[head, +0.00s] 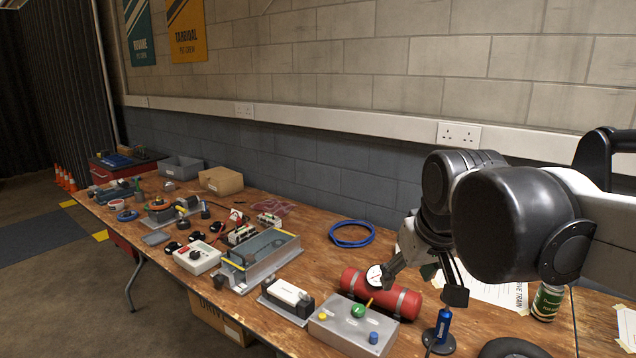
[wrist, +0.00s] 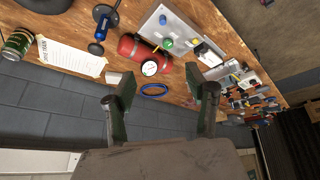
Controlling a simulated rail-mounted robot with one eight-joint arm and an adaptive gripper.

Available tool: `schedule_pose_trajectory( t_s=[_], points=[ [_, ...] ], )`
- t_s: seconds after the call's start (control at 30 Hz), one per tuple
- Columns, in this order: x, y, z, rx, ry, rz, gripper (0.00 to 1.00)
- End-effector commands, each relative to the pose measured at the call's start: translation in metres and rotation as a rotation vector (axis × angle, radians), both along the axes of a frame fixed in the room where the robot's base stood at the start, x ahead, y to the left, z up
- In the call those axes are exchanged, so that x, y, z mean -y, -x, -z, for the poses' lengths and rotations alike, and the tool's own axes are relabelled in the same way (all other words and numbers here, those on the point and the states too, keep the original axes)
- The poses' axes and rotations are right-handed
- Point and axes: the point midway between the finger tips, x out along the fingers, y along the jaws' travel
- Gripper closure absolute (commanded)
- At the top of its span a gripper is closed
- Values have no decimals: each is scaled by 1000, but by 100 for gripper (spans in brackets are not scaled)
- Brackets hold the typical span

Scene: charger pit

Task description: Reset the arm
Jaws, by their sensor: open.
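My gripper (wrist: 163,100) is open and empty in the wrist view, its two fingers spread wide apart. In the head view my arm reaches in from the right, and the gripper hangs over the right part of the wooden bench, in front of the wall. A red cylinder (head: 382,293) lies on the bench below and partly behind the gripper in that view. It also shows in the wrist view (wrist: 165,68), beyond the fingertips. Nothing is between the fingers except the view of the bench and the wall.
A grey box with coloured knobs (head: 345,335), a blue upright handle (head: 443,325), a green can (head: 546,302) and a blue cable coil (head: 351,234) surround the arm. Devices crowd the bench's left part. The block wall (head: 380,60) stands close behind the bench.

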Motion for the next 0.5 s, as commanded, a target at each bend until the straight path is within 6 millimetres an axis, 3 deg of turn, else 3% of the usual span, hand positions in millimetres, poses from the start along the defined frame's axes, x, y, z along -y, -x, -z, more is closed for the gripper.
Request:
schedule_pose_trajectory(
  t_s=[0.03, 0.3, 0.5],
  points=[
    [7, 16, 7, 13, -7, 23, 49],
    [32, 84, 49, 88, -47, 133, 49],
    [42, 115, 76, 130, -68, 190, 49]
  ],
)
